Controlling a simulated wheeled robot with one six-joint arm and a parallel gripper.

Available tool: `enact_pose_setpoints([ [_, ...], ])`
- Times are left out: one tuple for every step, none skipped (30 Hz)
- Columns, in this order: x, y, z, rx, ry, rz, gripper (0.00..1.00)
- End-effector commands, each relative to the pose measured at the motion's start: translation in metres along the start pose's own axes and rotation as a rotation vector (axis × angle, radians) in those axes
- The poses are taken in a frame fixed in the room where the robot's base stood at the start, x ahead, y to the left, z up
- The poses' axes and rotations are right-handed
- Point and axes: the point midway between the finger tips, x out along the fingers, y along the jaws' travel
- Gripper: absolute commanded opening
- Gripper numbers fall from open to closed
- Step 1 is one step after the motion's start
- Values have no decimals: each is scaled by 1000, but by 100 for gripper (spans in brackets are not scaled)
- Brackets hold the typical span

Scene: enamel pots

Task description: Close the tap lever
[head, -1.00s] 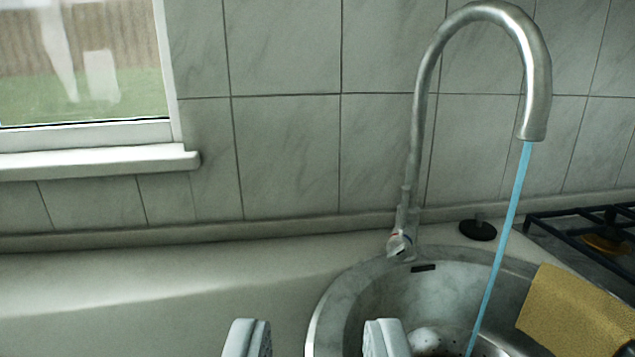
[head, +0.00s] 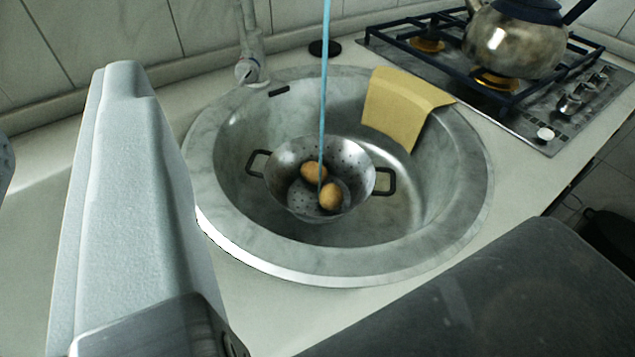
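The tap (head: 251,38) stands at the back left rim of the sink, and its spout is out of the picture. The small tap lever (head: 245,69) shows low on the tap body. A blue stream of water (head: 323,85) falls into the sink. My gripper (head: 58,125) is at the left, very close to the camera. One pale finger is large in view, and only a sliver of the other shows at the left edge. A gap with bare counter separates them. The gripper looks open and empty, apart from the lever, which is to its right in the picture.
The round sink (head: 455,215) holds a colander (head: 285,185) with potatoes (head: 330,197) under the stream. A yellow cloth (head: 400,104) hangs over its rim. A black plug (head: 324,48) lies behind. A kettle (head: 512,42) stands on the gas hob (head: 535,120) at right.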

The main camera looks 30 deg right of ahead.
Motion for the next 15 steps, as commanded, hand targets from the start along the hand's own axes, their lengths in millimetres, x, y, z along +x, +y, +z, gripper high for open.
enact_pose_setpoints([
  [0, 0, 0, 0, 0, 0, 21],
  [0, 0, 0, 0, 0, 0, 15],
  [0, 0, 0, 0, 0, 0, 7],
  [0, 0, 0, 0, 0, 0, 1],
  [0, 0, 0, 0, 0, 0, 0],
  [0, 0, 0, 0, 0, 0, 0],
  [0, 0, 0, 0, 0, 0, 0],
  [0, 0, 0, -1, -1, 0, 0],
  [2, 0, 0, -2, -5, 0, 0],
  [3, 0, -1, -4, -9, 0, 0],
  [6, 0, -1, -7, -16, 0, 0],
  [10, 0, -2, -12, -28, 0, 0],
  [14, 0, -3, -16, -39, -1, 0],
  [18, 0, -4, -23, -51, -1, 0],
  [24, 0, -5, -33, -72, 0, 0],
])
